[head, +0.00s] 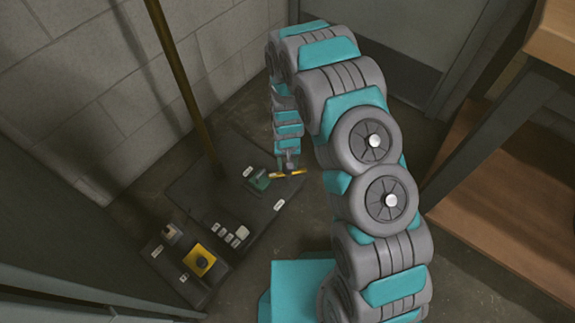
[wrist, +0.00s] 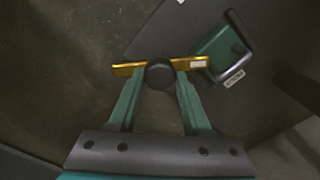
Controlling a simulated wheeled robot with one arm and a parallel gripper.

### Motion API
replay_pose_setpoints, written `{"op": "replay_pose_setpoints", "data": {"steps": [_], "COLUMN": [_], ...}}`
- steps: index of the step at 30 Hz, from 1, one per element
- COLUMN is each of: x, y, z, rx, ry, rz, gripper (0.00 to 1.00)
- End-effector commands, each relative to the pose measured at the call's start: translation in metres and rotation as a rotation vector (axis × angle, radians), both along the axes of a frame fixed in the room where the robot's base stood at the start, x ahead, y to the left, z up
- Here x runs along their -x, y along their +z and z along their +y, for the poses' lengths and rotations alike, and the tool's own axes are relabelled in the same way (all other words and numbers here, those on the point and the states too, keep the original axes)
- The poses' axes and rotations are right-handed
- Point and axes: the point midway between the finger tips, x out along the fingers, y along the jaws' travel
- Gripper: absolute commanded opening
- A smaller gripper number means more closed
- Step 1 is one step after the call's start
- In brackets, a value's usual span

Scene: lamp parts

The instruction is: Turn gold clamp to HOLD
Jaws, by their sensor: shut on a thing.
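The gold clamp (wrist: 127,69) is a flat gold bar with a round black hub (wrist: 160,74) at its middle. In the wrist view it lies nearly level across the picture, its right end reaching toward a green block (wrist: 222,52). In the head view the gold clamp (head: 298,172) is at the right edge of a dark plate. My gripper (wrist: 161,80) has its two green fingers on either side of the black hub, shut on it. My gripper also shows in the head view (head: 289,164), small, over the clamp. The white label (wrist: 234,78) beside the green block is too blurred to read.
The dark plate (head: 207,187) on the floor bears a tall brown pole (head: 183,75) and a row of pale keys (head: 229,238). A smaller box with a yellow switch (head: 199,260) stands at lower left. A wooden shelf (head: 480,200) is at right.

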Motion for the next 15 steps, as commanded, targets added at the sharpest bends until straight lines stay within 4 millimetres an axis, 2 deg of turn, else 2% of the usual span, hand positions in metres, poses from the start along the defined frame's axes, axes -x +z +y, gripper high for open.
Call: {"op": "replay_pose_setpoints", "data": {"steps": [15], "x": [0.0001], "y": [-0.0001], "z": [-0.0001], "rx": [0.0], "ry": [-0.07], "rz": [0.0], "gripper": [0.0]}}
